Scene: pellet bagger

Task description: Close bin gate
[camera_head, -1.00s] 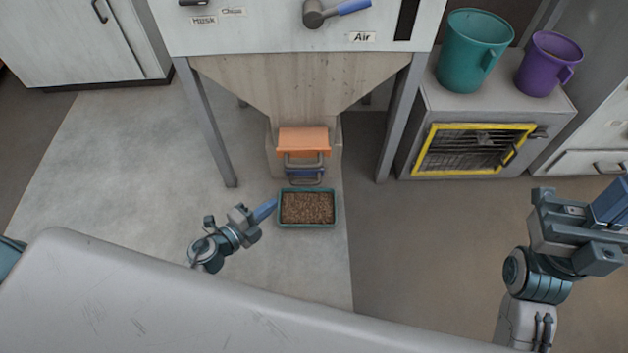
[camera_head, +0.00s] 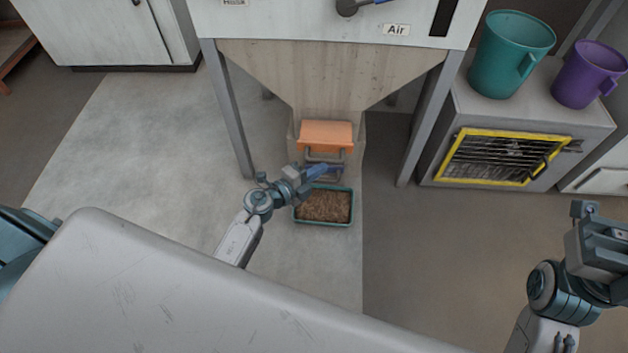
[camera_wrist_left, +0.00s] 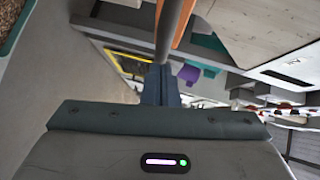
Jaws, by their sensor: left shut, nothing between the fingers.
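The bin's wooden hopper (camera_head: 330,75) narrows to a spout with an orange piece (camera_head: 326,135) at its front. A grey gate handle (camera_head: 340,160) shows just below the orange piece. My left gripper (camera_head: 316,171) is shut and empty, its blue fingers in front of the handle's lower part; contact cannot be told. In the left wrist view, the shut fingers (camera_wrist_left: 160,85) point at a grey bar (camera_wrist_left: 172,30) close ahead, with an orange edge beside it. My right gripper (camera_head: 598,245) is at the right edge, partly cut off, away from the bin.
A teal tray of pellets (camera_head: 350,222) sits on the floor below the spout, close to my left gripper. Metal legs (camera_head: 228,110) flank the hopper. A grey cabinet (camera_head: 440,165) with a yellow-framed front carries a teal bucket (camera_head: 510,55) and a purple jug (camera_head: 588,75).

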